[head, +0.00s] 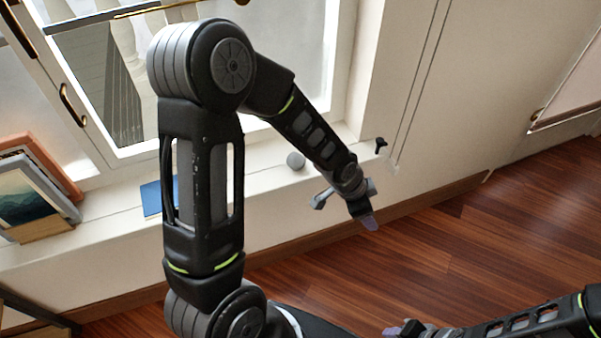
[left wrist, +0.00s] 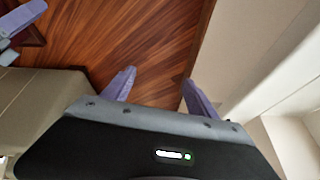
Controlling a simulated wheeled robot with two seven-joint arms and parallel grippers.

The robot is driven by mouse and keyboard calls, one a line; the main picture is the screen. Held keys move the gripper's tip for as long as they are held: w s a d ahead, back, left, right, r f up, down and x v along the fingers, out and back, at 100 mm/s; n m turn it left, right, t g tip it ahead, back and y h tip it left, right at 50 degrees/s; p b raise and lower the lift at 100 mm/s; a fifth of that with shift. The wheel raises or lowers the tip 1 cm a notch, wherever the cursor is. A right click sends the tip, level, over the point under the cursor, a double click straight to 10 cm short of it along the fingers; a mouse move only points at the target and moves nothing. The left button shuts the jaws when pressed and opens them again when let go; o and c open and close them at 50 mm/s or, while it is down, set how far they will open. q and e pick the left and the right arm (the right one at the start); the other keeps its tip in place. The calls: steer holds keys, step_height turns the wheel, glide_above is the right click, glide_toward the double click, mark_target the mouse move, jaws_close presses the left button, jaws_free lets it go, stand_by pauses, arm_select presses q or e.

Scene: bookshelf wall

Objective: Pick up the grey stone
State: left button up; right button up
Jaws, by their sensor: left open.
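The grey stone (head: 296,160) is a small round lump on the white window ledge in the head view, just left of my left forearm. My left gripper (head: 346,211) is open and empty, in front of the ledge and over the floor, to the right of and lower in the picture than the stone. In the left wrist view its two purple-tipped fingers (left wrist: 158,78) stand apart with floor between them, and no stone shows there. My right gripper (head: 402,328) is at the bottom edge of the head view, partly cut off; its jaw opening is unclear.
A blue flat item (head: 152,198) lies on the ledge (head: 255,190), partly behind my left arm. Framed pictures (head: 38,200) lean at the left. A small black object (head: 380,145) stands at the ledge's right end. The wooden floor (head: 450,240) is clear.

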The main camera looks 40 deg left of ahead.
arm_select(q)
steer(key=w+a+r+m+y+b, duration=0.2)
steer(key=w+a+r+m+b, duration=0.15)
steer(key=a+m, duration=0.4)
steer(key=m+g+y, duration=0.1)
steer(key=m+y, duration=0.4)
steer(key=m, duration=0.3)
glide_toward(297, 159)
steer(key=f, duration=0.2)
steer(key=shift+w+a+r, duration=0.1)
steer(key=shift+w+a, duration=0.15)
steer(key=shift+a, duration=0.2)
arm_select(e)
step_height(297, 159, down, 6)
steer(key=shift+r, duration=0.25)
arm_select(q)
steer(key=shift+b+x, duration=0.5)
steer(key=shift+x, duration=0.8)
arm_select(e)
steer(key=shift+f, duration=0.35)
arm_select(q)
steer(key=shift+b+x, duration=0.85)
steer(key=shift+x, duration=1.8)
steer(key=shift+d, duration=0.1)
arm_select(e)
steer(key=shift+f, duration=0.8)
arm_select(q)
steer(key=shift+c, duration=0.5)
